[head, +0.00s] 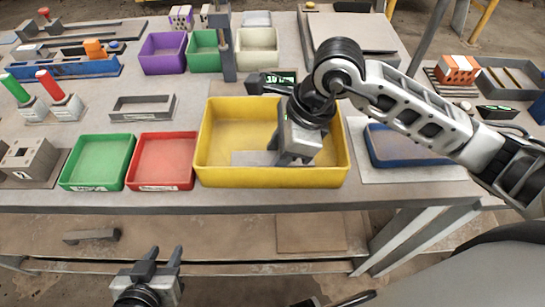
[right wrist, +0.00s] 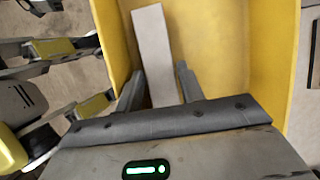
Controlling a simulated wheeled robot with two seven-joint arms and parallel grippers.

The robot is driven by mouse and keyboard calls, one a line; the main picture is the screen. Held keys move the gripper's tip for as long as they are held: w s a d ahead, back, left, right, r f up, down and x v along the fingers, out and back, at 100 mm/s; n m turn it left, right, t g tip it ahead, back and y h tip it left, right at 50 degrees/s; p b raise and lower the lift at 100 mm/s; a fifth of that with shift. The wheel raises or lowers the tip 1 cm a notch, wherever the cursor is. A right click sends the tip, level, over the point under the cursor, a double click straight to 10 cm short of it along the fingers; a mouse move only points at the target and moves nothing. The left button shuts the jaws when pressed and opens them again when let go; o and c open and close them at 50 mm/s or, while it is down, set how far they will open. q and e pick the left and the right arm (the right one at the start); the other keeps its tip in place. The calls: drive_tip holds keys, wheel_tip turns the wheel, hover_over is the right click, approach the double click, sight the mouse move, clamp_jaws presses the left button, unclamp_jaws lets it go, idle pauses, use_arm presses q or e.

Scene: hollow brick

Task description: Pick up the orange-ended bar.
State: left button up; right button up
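A pale grey bar (right wrist: 153,50) lies in the yellow bin (head: 203,145); part of it also shows in the head view (head: 252,158). No orange end is visible on it, and its near end is hidden by my right gripper. My right gripper (right wrist: 160,80) reaches down into the bin. Its fingers are apart, one on each side of the bar, with gaps showing. In the head view it is at the bin's middle right (head: 292,157). My left gripper (head: 165,254) is open and empty in front of the table's edge.
Green (head: 98,162) and red (head: 163,160) bins stand left of the yellow bin, and a blue tray (head: 405,150) to its right. An orange block (head: 95,48) sits at the blue rack (head: 75,67). An orange hollow brick (head: 458,69) is at the far right.

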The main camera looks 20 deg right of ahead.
drive_tip(key=shift+a+f, duration=0.1)
drive_tip(key=shift+f, duration=0.2)
drive_tip(key=shift+w, duration=0.1)
drive_tip(key=c, duration=0.8)
